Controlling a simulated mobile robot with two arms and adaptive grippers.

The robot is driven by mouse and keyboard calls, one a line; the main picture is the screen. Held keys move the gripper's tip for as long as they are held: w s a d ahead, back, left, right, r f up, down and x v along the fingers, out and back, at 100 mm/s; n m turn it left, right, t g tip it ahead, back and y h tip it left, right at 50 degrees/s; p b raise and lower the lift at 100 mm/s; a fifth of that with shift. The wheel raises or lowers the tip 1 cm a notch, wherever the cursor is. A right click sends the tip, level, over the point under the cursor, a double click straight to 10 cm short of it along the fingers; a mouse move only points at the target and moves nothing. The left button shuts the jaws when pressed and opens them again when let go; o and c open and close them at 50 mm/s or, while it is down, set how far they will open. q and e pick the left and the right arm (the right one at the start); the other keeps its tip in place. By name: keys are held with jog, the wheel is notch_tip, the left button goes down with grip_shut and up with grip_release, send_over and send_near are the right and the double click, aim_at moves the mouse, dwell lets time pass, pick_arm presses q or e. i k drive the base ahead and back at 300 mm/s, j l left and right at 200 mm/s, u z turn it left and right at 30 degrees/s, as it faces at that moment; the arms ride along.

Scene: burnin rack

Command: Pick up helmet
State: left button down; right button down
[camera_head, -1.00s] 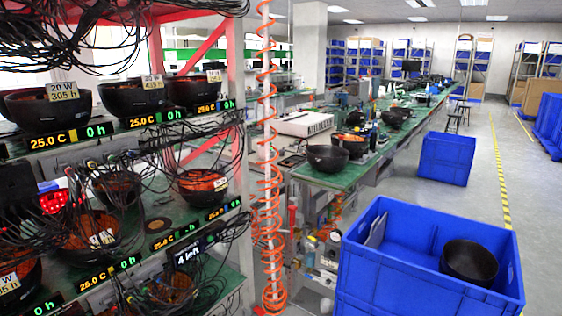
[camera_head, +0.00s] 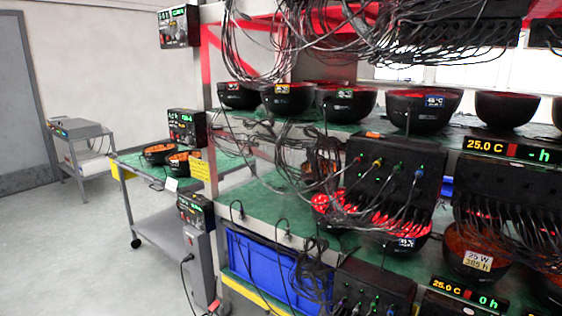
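Several black bowl-shaped helmets with red or orange insides sit on the burn-in rack. On its upper shelf a row includes one helmet (camera_head: 288,99) at the left, another helmet (camera_head: 347,104) beside it, and a larger helmet (camera_head: 420,110) with a blue label. On the lower shelf a helmet (camera_head: 472,250) carries a label reading 25 W, 285 h. Two more helmets (camera_head: 159,153) lie on a green-topped cart at the left. Neither of my grippers shows.
The rack shelf (camera_head: 262,203) carries black connector boxes (camera_head: 394,172) with hanging cables. A blue crate (camera_head: 262,268) stands low in the rack. The cart (camera_head: 165,208) stands left of the rack, and a grey trolley (camera_head: 80,140) is farther back. Floor at the far left is clear.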

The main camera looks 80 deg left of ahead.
aim_at(178, 163)
jog(key=u, duration=3.35)
